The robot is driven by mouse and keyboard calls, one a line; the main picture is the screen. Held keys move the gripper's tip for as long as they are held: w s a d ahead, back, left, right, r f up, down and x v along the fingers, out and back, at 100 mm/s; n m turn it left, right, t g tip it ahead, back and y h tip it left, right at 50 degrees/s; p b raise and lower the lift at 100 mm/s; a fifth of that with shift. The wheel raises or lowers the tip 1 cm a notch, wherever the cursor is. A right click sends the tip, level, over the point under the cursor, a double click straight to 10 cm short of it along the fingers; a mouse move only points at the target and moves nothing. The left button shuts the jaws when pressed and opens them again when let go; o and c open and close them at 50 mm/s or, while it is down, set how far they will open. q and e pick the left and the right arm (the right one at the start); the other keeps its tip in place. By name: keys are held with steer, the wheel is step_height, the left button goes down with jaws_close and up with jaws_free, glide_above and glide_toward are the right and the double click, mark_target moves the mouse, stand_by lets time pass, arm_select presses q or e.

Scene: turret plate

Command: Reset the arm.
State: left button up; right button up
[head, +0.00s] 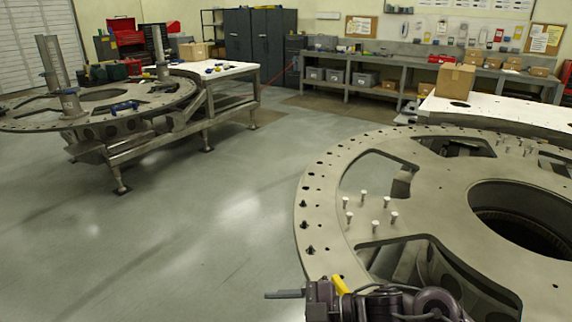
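My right gripper (285,294) shows at the bottom of the head view, at the near left rim of the large turret plate (430,215). Its arm comes in from the lower right. A thin grey finger points left, out past the plate's edge over the floor. I cannot make out a second finger or a gap, nor anything held. A yellow piece (341,285) shows beside the dark wrist; I cannot tell what it belongs to. My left gripper is not in view.
Several upright bolts (374,228) stand on the plate, which has large cutouts and a round central hole. A second round plate on a metal stand (130,105) is at the left. A workbench (400,68) with boxes lines the back. The grey floor (210,200) between is clear.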

steer(key=w+d+f+m+t+h, duration=0.1)
steer(key=d+f+m+t+h, duration=0.3)
steer(key=d+m+t+h, duration=0.7)
steer(key=s+d+f+m+g+h, duration=0.2)
steer(key=s+d+f+m+g, duration=0.15)
steer(key=s+d+g, duration=0.2)
steer(key=s+d+f+m+g+h, duration=0.25)
steer(key=s+d+m+g, duration=0.2)
steer(key=s, duration=0.25)
steer(key=s+f+g+b, duration=0.15)
steer(key=f+b, duration=0.35)
steer(key=f, duration=1.6)
steer(key=s+f+b, duration=0.3)
steer(key=f+b, duration=0.1)
steer(key=f, duration=1.7)
steer(key=s+d+f+b, duration=0.3)
steer(key=s+f+b, duration=0.3)
steer(key=s+f, duration=1.2)
step_height(320, 180, down, 4)
steer(key=shift+s+f+m+g+y, duration=0.15)
steer(key=shift+m+g+y, duration=0.2)
steer(key=shift+g, duration=0.1)
